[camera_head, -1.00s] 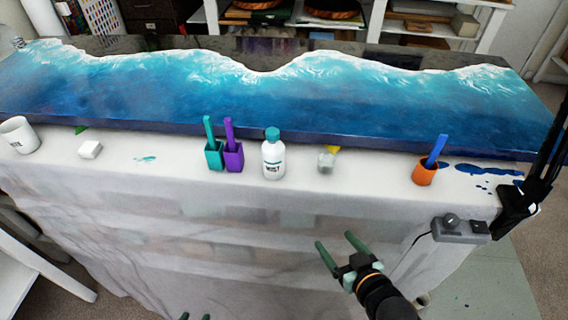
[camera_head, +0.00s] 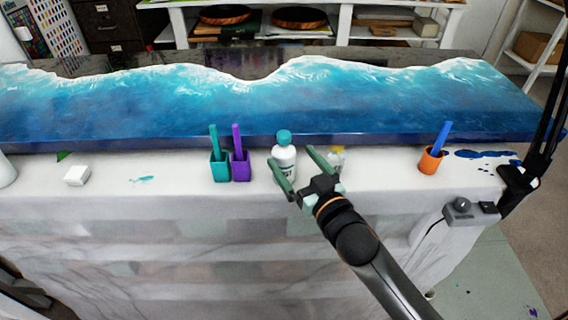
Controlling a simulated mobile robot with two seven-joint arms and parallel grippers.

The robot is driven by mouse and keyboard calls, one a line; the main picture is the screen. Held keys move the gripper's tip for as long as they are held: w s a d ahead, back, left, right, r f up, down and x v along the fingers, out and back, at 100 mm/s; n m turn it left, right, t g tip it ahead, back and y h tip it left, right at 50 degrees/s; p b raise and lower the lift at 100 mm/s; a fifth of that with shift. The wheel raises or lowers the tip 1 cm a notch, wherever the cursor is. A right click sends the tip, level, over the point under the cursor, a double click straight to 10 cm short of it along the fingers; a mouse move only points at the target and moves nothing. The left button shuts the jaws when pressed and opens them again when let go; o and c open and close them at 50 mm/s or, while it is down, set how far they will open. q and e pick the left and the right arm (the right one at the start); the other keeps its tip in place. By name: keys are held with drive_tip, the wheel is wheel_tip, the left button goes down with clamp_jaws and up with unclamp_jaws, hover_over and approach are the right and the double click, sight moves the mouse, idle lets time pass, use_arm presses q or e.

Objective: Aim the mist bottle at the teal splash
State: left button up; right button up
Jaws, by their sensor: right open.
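The mist bottle (camera_head: 285,152), white with a teal cap, stands upright on the white-covered table edge. My right gripper (camera_head: 292,163) is open, its green fingers reaching up at the bottle; one finger overlaps the bottle's lower left and the other shows to its right. I cannot tell whether they touch it. The teal splash (camera_head: 142,180) is a small smear on the cloth, left of the cups and well left of the bottle. My left gripper is not in view.
A teal cup (camera_head: 220,170) and a purple cup (camera_head: 241,171) with sticks stand just left of the bottle. A small clear jar (camera_head: 337,157) is partly behind my right gripper. An orange cup (camera_head: 431,162) and blue spill (camera_head: 486,154) lie right. A white block (camera_head: 77,176) lies left.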

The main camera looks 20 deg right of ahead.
drive_tip(key=shift+w+a, duration=0.35)
drive_tip(key=shift+w, duration=0.7)
drive_tip(key=shift+w+a, duration=0.3)
drive_tip(key=shift+w, duration=0.8)
drive_tip(key=shift+w+a, duration=0.35)
drive_tip(key=shift+w, duration=0.7)
clamp_jaws()
